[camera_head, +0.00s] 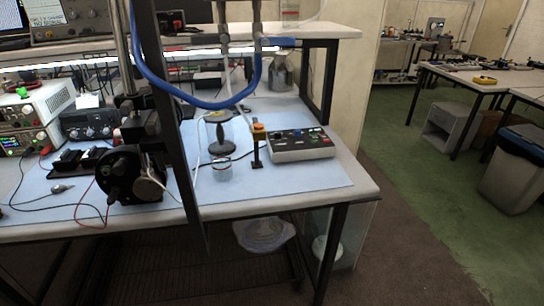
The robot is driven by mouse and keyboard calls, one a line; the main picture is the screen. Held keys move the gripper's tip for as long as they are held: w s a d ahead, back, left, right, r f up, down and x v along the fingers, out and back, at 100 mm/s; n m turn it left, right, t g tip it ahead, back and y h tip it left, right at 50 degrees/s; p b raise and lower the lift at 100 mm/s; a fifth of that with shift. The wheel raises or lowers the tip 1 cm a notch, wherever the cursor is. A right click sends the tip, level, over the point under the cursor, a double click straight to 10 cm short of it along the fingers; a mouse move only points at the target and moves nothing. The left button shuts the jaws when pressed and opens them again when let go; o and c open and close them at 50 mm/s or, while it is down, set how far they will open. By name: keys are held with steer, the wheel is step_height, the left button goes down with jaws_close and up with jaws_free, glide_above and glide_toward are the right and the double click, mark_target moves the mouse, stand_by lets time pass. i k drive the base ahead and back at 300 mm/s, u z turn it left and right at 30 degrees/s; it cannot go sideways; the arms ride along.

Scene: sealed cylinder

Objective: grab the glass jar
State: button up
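A control box (302,145) and an orange-topped button post (258,146) stand right of the jar. A dark post (184,130) and a black wheel-like device (128,175) stand left. A blue hose (205,104) hangs above. The mat's front right (290,180) is clear.

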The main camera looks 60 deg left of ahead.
mark_target(222, 166)
steer(key=u, duration=0.15)
steer(key=i, duration=1.1)
steer(key=u, duration=1.05)
steer(key=i, duration=0.75)
steer(key=u, duration=1.25)
steer(key=i, duration=0.45)
steer(key=u, duration=0.3)
